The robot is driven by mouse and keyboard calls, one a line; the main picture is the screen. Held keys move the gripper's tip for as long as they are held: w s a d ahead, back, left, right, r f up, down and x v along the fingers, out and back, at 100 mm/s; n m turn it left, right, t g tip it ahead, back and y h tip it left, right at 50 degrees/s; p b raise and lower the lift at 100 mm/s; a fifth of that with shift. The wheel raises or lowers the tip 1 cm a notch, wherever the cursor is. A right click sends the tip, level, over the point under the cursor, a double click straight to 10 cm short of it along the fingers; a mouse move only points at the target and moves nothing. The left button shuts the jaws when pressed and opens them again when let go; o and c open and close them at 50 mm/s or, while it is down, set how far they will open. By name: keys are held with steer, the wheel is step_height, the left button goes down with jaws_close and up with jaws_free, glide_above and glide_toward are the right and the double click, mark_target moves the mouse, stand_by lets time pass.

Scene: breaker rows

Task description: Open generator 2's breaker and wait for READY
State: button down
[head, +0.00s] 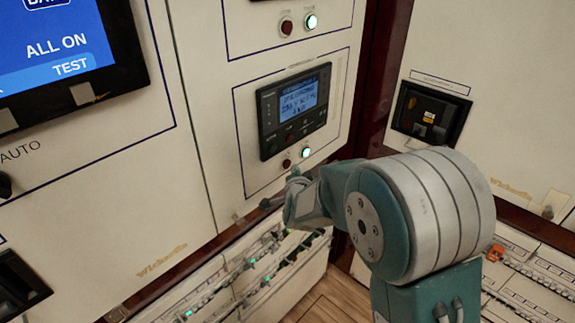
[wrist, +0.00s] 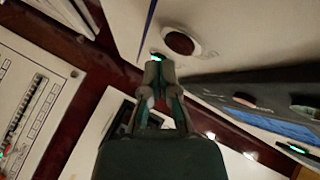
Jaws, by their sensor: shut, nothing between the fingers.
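A controller with a blue screen (head: 300,104) is set in the cream cabinet; its text is too blurred to read. Below it are a dark red button (head: 287,164) and a green-lit button (head: 306,152). My gripper (head: 294,178) is just below them in the head view, its fingers small and partly hidden by the wrist. In the wrist view my gripper (wrist: 158,68) is shut and empty, its tips overlapping the green-lit button (wrist: 157,57). The dark red button (wrist: 182,41) is beside the tips. I cannot tell whether they touch. No generator number is legible.
Another red button (head: 286,26) and green-lit button (head: 311,21) are on the panel above. A dark recessed unit (head: 430,113) is at right. Breaker rows (head: 262,268) with green lights run below.

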steer(key=shift+s+d, duration=0.8)
steer(key=shift+d, duration=0.2)
steer(key=shift+s+d, duration=0.75)
steer(key=shift+d, duration=0.2)
steer(key=s+d+r+n+g, duration=0.55)
steer(key=s+d+r, duration=0.25)
steer(key=s, duration=0.5)
steer(key=s+d+n+g+h, duration=0.1)
steer(key=s+d+n+g, duration=0.1)
steer(key=s, duration=0.7)
steer(key=s+d+n+g+h, duration=0.1)
steer(key=s+d, duration=0.4)
steer(key=s, duration=0.5)
steer(key=shift+s+d+r+n+g, duration=0.25)
steer(key=shift+r+n+g, duration=0.25)
steer(key=shift+n, duration=0.25)
